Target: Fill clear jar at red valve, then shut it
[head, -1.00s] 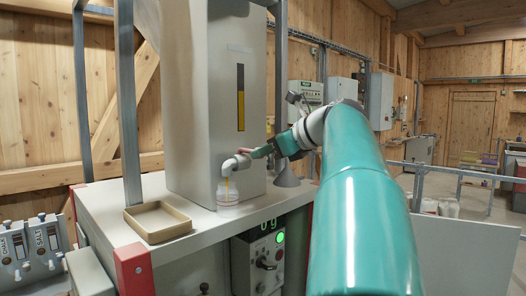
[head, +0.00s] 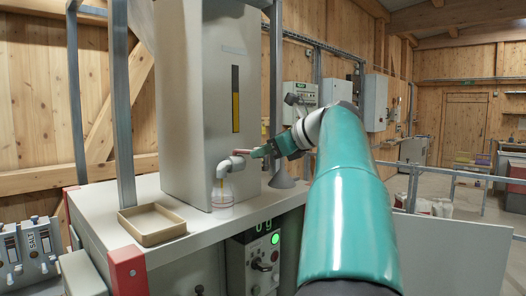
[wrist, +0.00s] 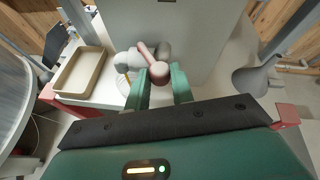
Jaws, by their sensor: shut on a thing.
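The clear jar (head: 222,202) stands upright on the machine's pale top, under the grey spout (head: 226,166). A thin yellow stream (head: 221,184) shows between the spout and the jar. The level inside the jar is too small to tell. The red valve (head: 242,152) is on top of the spout; its pinkish-red handle (wrist: 155,66) shows in the wrist view. My gripper (head: 262,152) is shut on this handle, with a green finger on either side of it in the wrist view (wrist: 159,84). The jar is mostly hidden in the wrist view.
A tan tray (head: 152,222) lies on the machine top left of the jar. A grey funnel (head: 281,176) stands to the right of the spout. The tall grey tank (head: 205,110) with a yellow level gauge (head: 236,100) rises behind. A control panel (head: 257,262) is below.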

